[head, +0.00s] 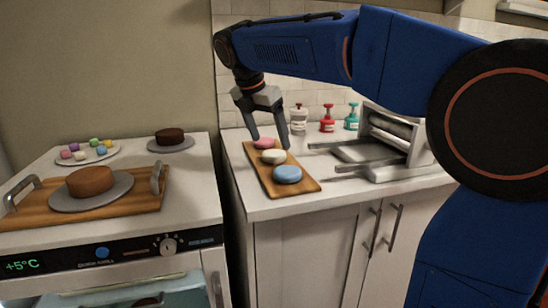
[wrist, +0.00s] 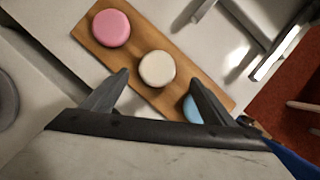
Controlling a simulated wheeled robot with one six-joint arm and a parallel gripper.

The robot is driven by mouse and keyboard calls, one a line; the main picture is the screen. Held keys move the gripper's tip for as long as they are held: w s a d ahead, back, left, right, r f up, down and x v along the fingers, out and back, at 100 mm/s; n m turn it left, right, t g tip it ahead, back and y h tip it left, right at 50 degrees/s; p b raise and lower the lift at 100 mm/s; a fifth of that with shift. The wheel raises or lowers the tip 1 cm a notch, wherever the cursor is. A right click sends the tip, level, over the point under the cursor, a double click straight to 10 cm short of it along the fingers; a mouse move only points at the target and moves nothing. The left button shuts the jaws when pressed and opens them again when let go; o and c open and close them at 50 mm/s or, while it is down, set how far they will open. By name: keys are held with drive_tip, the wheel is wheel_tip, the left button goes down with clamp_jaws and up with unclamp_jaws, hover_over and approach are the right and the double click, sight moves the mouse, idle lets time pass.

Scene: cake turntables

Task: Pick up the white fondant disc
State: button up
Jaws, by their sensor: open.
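The white fondant disc (head: 273,157) lies on a wooden board (head: 304,187) on the right counter, between a pink disc (head: 264,143) and a blue disc (head: 287,174). In the wrist view the white disc (wrist: 157,68) lies ahead of and roughly between my fingertips. My gripper (head: 268,143) is open and empty, pointing down above the board; it also shows in the wrist view (wrist: 158,77). In the wrist view the right finger partly hides the blue disc (wrist: 191,109), while the pink disc (wrist: 111,28) shows whole at upper left. I cannot tell the exact height of the fingertips over the white disc.
A metal sheeter (head: 385,150) stands right of the board. Bottles (head: 299,118) stand behind it. On the left counter are a brown cake (head: 90,180) on a turntable, a dark cake (head: 170,137) and a plate of colored pieces (head: 87,152). A gap separates the counters.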

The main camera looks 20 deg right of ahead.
sight(275, 156)
drive_tip(key=shift+w+x, duration=0.15)
drive_tip(key=shift+x, duration=1.15)
drive_tip(key=shift+w+x, duration=0.1)
drive_tip(key=shift+x, duration=1.2)
drive_tip(key=shift+c, duration=0.4)
drive_tip(key=c, duration=1.1)
drive_tip(key=shift+r, duration=0.15)
